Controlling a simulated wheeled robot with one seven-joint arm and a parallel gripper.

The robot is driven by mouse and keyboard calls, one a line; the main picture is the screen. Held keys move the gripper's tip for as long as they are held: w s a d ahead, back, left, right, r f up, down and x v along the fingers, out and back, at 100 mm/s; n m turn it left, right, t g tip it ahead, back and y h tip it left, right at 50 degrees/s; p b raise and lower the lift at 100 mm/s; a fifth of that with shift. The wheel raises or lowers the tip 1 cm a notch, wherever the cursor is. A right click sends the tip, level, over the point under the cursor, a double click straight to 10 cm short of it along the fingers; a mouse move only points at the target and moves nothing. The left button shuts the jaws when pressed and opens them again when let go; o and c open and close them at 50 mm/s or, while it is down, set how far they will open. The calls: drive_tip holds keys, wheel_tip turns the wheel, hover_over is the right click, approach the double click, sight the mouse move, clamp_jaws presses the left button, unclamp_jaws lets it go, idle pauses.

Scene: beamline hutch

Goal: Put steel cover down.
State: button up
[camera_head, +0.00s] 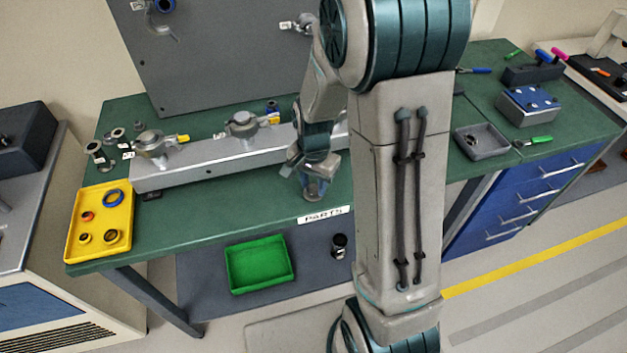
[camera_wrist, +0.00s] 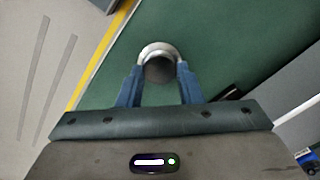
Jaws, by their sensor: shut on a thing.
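My gripper (camera_head: 313,182) hangs at the near part of the green bench (camera_head: 225,205), behind the PARTS label from the left end of the bench. In the wrist view its two blue fingers (camera_wrist: 160,76) are shut on the steel cover (camera_wrist: 158,48), a round piece with a bright rim and a dark middle. The green bench top shows beneath it. I cannot tell whether the cover touches the bench. In the head view the cover is mostly hidden by the fingers.
A long grey metal bar (camera_head: 200,168) with clamped fittings runs behind the gripper. A yellow tray (camera_head: 72,245) with rings sits at the left end. The PARTS label (camera_head: 325,216) is at the front edge. A green bin (camera_head: 260,288) stands below. Bench between tray and gripper is clear.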

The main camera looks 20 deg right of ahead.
sight(314, 189)
drive_tip(key=o, duration=1.1)
drive_tip(key=shift+c, duration=0.2)
wheel_tip(314, 189, up, 12)
drive_tip(key=s+r+n+t, duration=0.3)
drive_tip(key=s+r+n, duration=0.2)
drive_tip(key=s+n, duration=0.4)
drive_tip(key=shift+s+b, duration=0.35)
drive_tip(key=shift+s, duration=2.45)
drive_tip(key=shift+r, duration=0.1)
